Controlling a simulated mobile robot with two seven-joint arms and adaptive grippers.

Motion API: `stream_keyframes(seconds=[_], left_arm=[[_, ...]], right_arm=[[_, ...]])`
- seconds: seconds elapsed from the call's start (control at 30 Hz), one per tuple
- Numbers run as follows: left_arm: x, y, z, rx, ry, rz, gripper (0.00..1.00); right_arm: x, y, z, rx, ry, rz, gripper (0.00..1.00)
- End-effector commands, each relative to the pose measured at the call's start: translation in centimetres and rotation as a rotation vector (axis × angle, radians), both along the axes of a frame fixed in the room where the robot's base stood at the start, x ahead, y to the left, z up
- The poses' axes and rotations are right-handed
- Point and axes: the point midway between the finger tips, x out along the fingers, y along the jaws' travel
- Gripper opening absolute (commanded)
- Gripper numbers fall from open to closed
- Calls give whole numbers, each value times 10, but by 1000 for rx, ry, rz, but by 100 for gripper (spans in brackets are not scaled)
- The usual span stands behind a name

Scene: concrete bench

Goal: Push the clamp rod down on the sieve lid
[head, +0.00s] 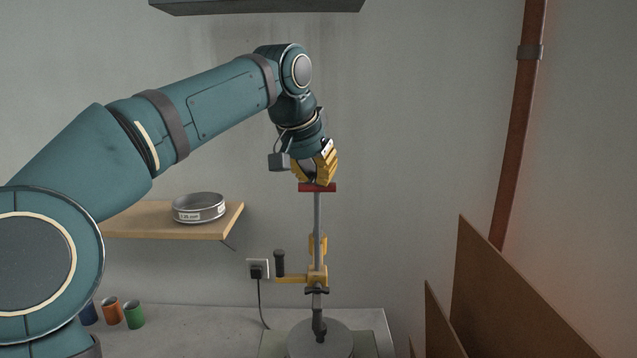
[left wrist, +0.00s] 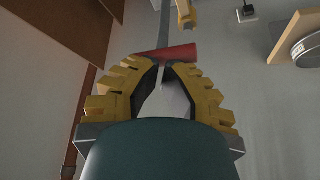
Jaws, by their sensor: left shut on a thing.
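The clamp rod (head: 317,215) is a grey upright bar with a red crosspiece (head: 318,188) at its top. It passes down through a yellow clamp bracket (head: 318,276) with a black-knobbed side lever (head: 280,264). Its lower end stands over the round grey sieve lid (head: 320,340) on the bench; I cannot tell whether they touch. My left gripper (head: 317,181), with yellow fingers, points down and is shut on the red crosspiece. The left wrist view shows the fingers (left wrist: 162,68) at the red crosspiece (left wrist: 182,53). My right gripper is not in view.
A wooden shelf (head: 222,229) holds a round sieve (head: 199,207) to the left. Orange (head: 111,311) and green (head: 134,314) cups stand on the bench (head: 200,322). Brown panels (head: 500,290) stand at right. A dark box (head: 257,6) hangs overhead. A socket (head: 257,268) with a cable is on the wall.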

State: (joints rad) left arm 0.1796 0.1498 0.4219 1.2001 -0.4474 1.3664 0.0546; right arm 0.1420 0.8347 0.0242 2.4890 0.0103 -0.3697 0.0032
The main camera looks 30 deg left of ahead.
Motion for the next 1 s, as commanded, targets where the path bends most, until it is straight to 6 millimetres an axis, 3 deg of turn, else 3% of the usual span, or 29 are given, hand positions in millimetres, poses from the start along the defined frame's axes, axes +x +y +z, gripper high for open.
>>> stream_keyframes(seconds=[1.0], left_arm=[[0,0,-34,0,3,0,0]], right_arm=[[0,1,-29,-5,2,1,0]])
